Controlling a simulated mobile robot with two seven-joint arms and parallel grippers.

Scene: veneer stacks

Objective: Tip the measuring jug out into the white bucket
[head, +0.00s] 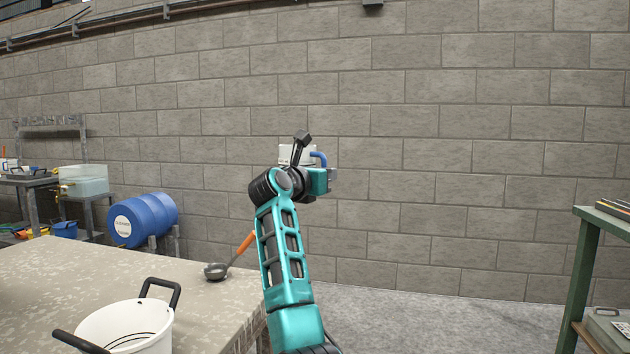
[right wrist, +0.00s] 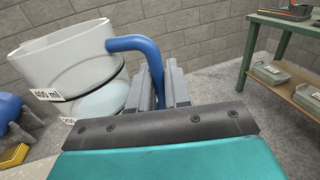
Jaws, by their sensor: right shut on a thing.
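The measuring jug (right wrist: 55,62) is white with a blue handle (right wrist: 128,43) and a "400 ml" label. In the head view the jug (head: 284,155) is mostly hidden behind my right arm, high and to the right of the table. My right gripper (right wrist: 168,88) is shut on the blue handle; in the head view this gripper (head: 328,180) is at the arm's far end. The white bucket (head: 128,326) has black handles and stands on the table at lower left, well apart from the jug. My left gripper is not in view.
A ladle (head: 216,271) with an orange handle lies near the right edge of the speckled table (head: 60,275). A green bench (head: 588,245) is at the right. Open floor lies between.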

